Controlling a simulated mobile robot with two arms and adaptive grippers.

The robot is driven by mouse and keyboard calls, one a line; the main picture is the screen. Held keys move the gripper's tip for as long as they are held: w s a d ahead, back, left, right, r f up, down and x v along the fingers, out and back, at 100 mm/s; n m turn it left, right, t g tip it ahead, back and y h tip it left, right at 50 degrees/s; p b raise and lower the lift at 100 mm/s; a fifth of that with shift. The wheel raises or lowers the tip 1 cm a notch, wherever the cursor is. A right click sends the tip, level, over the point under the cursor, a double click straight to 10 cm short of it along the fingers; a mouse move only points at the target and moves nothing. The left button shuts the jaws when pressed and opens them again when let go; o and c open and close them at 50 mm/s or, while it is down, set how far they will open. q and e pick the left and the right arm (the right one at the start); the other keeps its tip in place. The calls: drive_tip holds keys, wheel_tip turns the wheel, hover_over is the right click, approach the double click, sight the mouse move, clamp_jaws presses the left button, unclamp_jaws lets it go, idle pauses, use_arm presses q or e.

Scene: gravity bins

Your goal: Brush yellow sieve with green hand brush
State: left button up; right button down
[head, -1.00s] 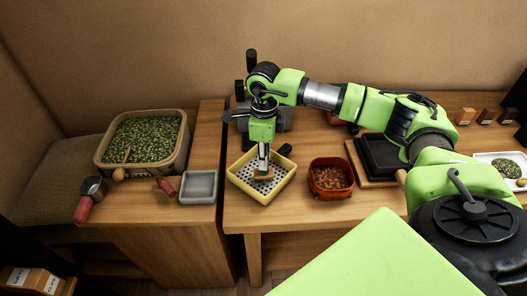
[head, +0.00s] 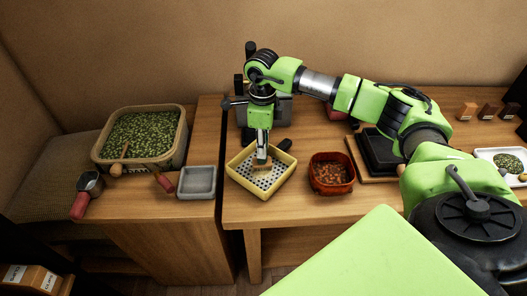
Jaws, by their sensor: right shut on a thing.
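The yellow sieve (head: 276,189) is a square tray with a perforated pale bottom, on the right-hand wooden table near its left edge. My right gripper (head: 262,157) points down over it and is shut on a small hand brush (head: 261,165). The brush shows a greenish top and tan bristles, which appear to be at the sieve's bottom, toward its back half. Whether the bristles touch cannot be told for sure. A dark handle-like piece (head: 285,144) shows at the sieve's back right corner. My left gripper is not in view.
A red-brown bowl (head: 331,188) stands right of the sieve, with a black tray (head: 380,150) beyond it. On the left surface are a bin of green pieces (head: 183,128), a grey dish (head: 197,195) and a red-handled scoop (head: 80,205). A gap separates the tables.

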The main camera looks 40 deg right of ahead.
drive_tip(key=shift+w+d, duration=0.1)
drive_tip(key=shift+w, duration=0.05)
drive_tip(key=shift+s+a, duration=0.45)
drive_tip(key=shift+s, duration=0.35)
drive_tip(key=shift+s+a, duration=0.45)
drive_tip(key=shift+s, duration=0.35)
drive_tip(key=shift+f, duration=0.1)
drive_tip(key=shift+w+d, duration=0.45)
drive_tip(key=shift+w, duration=0.3)
drive_tip(key=shift+w+d+b, duration=0.4)
drive_tip(key=shift+w+d, duration=0.05)
drive_tip(key=shift+w, duration=0.4)
